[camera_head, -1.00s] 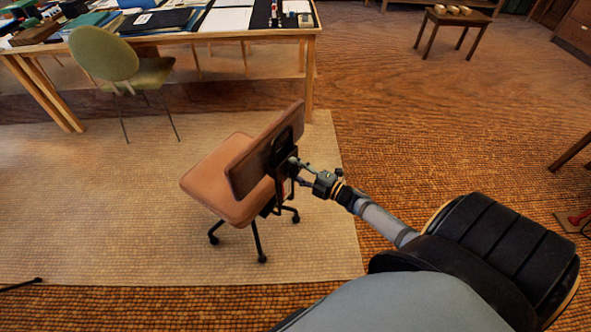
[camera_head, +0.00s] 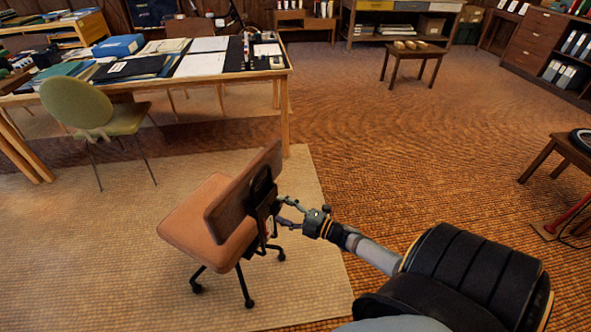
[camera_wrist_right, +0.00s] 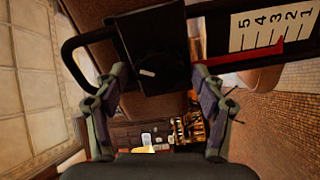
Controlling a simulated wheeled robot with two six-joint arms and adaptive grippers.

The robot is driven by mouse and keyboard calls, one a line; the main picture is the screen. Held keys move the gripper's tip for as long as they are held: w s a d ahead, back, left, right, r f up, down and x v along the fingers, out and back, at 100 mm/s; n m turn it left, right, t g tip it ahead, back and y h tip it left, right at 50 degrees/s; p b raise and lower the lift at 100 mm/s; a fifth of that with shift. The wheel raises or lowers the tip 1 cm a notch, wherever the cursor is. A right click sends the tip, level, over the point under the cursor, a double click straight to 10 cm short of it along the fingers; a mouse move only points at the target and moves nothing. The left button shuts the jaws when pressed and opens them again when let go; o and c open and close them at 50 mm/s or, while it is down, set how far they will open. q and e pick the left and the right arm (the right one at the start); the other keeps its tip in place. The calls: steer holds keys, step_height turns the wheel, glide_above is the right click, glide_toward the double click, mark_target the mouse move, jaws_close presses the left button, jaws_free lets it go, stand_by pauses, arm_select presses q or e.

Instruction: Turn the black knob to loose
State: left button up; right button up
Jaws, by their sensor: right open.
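The office chair (camera_head: 212,225) has a tan seat and a brown backrest, with black hardware on its rear side. In the right wrist view, the black knob (camera_wrist_right: 150,50) faces me with a short white mark near its lower edge. A white scale (camera_wrist_right: 270,28) numbered 5 to 1 lies right of it, with a red pointer (camera_wrist_right: 250,54) along its lower side. My right gripper (camera_head: 279,212) is behind the backrest, open. My left gripper is not in view.
A black bent bar (camera_wrist_right: 75,55) runs left of the knob. A long table (camera_head: 283,73) with papers and a green chair (camera_head: 85,105) stand at the back left. A small stool (camera_head: 418,53) is farther back.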

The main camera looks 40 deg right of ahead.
steer(key=v, duration=0.9)
steer(key=shift+s, duration=0.35)
steer(key=shift+d, duration=0.15)
steer(key=s+d+f+m+g+h, duration=0.2)
steer(key=s+f+m+h, duration=0.15)
steer(key=f, duration=0.45)
steer(key=s+d+f+m+g+h, duration=0.2)
steer(key=s+f+m, duration=0.15)
steer(key=f, duration=0.45)
steer(key=s+d+f+m+g+h, duration=0.2)
steer(key=f+m+h, duration=0.15)
steer(key=f, duration=0.55)
steer(key=s+a+f+m+g, duration=0.3)
steer(key=s+f+m+g, duration=0.15)
steer(key=s+f, duration=0.4)
steer(key=s+a+f+m+g+y, duration=0.1)
steer(key=s+a+f+m+g, duration=0.1)
steer(key=s+a+f, duration=0.3)
steer(key=s+a+f+m+g, duration=0.2)
steer(key=s+a+f+g, duration=0.1)
steer(key=s+a, duration=0.4)
step_height(320, 180, up, 13)
steer(key=p, duration=1.3)
steer(key=shift+s+d+r, duration=0.25)
steer(key=shift+s, duration=0.05)
steer(key=shift+f, duration=0.1)
